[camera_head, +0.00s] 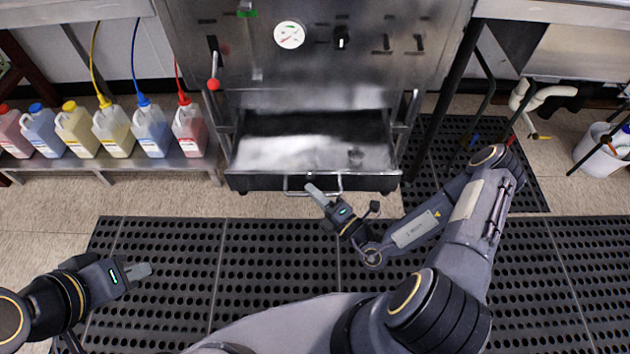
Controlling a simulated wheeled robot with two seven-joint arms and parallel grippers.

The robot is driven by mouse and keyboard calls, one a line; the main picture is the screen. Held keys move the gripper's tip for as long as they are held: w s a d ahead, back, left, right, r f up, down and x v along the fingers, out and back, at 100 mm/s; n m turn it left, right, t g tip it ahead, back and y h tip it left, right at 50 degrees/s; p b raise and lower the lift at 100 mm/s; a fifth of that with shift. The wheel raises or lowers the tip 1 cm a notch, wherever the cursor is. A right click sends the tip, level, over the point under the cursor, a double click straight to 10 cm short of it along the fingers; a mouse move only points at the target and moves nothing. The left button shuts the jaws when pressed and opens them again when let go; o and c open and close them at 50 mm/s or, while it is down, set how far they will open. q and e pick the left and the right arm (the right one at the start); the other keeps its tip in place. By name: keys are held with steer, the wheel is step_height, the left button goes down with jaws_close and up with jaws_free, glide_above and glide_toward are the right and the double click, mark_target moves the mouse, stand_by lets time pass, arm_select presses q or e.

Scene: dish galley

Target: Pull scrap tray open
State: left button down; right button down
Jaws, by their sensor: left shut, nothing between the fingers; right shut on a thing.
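The scrap tray (255,181) sits low under the steel dish machine, and its dark interior and pale floor show from above, so it stands pulled out at least partway. A bar handle (297,192) runs along its front. My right gripper (314,190) is at the middle-right of this handle, with its fingers shut on it. The fingertips partly cover the handle. My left gripper (143,271) is shut and empty, low over the black floor mat at the left, well apart from the tray.
The dish machine (270,75) has a gauge (289,35) and a red-knobbed lever (213,84). Several chemical jugs (113,127) stand on a low shelf at the left. A white bucket (598,150) and pipes are at the right. Black mats (250,270) cover open floor in front.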

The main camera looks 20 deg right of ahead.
arm_select(q)
steer(key=shift+r, duration=0.1)
arm_select(e)
steer(key=shift+s+a, duration=0.1)
steer(key=shift+s, duration=0.3)
steer(key=c, duration=1.5)
jaws_free()
